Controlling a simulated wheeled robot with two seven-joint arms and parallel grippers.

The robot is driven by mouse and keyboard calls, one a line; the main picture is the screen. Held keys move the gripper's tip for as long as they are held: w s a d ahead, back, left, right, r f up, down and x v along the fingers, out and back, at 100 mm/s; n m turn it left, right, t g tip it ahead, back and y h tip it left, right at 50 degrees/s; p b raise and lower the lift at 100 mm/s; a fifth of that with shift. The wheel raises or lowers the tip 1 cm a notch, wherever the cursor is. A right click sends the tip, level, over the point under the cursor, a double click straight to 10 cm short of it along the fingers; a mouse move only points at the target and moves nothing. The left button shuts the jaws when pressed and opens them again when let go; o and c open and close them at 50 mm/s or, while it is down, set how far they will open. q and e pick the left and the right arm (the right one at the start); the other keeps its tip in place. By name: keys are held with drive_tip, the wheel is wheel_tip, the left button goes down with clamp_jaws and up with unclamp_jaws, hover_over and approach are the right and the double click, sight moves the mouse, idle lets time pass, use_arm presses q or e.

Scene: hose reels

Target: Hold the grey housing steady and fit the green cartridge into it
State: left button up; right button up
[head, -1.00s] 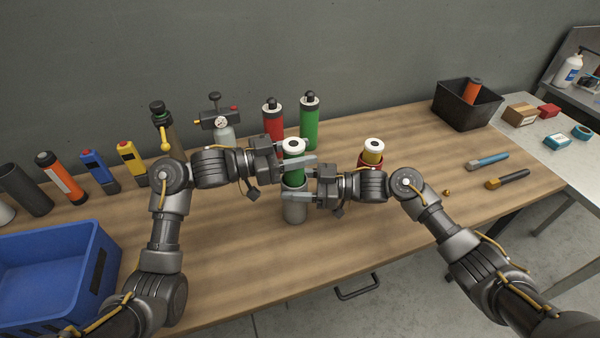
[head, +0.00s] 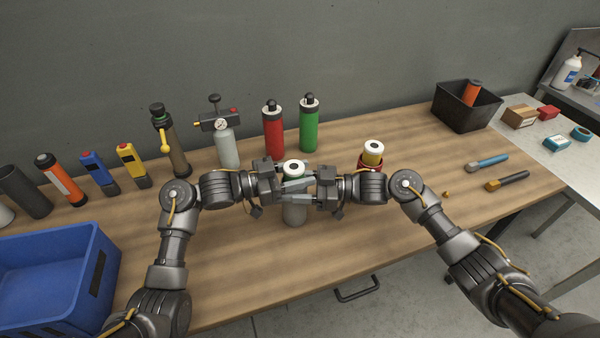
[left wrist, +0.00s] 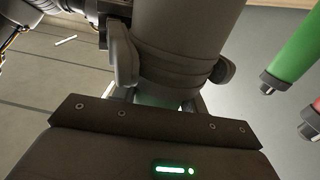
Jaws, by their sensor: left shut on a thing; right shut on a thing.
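The green cartridge (head: 289,180), with a white top and dark centre, stands upright at the middle of the table. My left gripper (head: 297,186) is shut on it from the left. Its lower part is inside the grey housing (head: 295,214) directly below, with only a little green showing above. My right gripper (head: 294,195) is shut on the housing from the right, just under the left one. The fingers hide the housing's rim, so I cannot tell how deep the cartridge sits.
A red holder (head: 370,167) with a yellow, white-topped cartridge stands close right. Red (head: 273,133) and green (head: 309,127) bottles and a gauge pump (head: 226,140) stand behind. A blue crate (head: 50,280) is at left, a black bin (head: 467,108) at far right. The front table is clear.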

sight(284, 177)
use_arm(q)
drive_tip(key=o, duration=1.3)
drive_tip(key=shift+f, duration=0.1)
drive_tip(key=shift+a, duration=0.1)
drive_tip(key=v, duration=0.7)
drive_tip(key=shift+s+a, duration=0.1)
drive_tip(key=shift+a, duration=0.1)
use_arm(e)
drive_tip(key=o, duration=1.2)
drive_tip(key=shift+c, duration=0.2)
drive_tip(key=shift+d, duration=0.1)
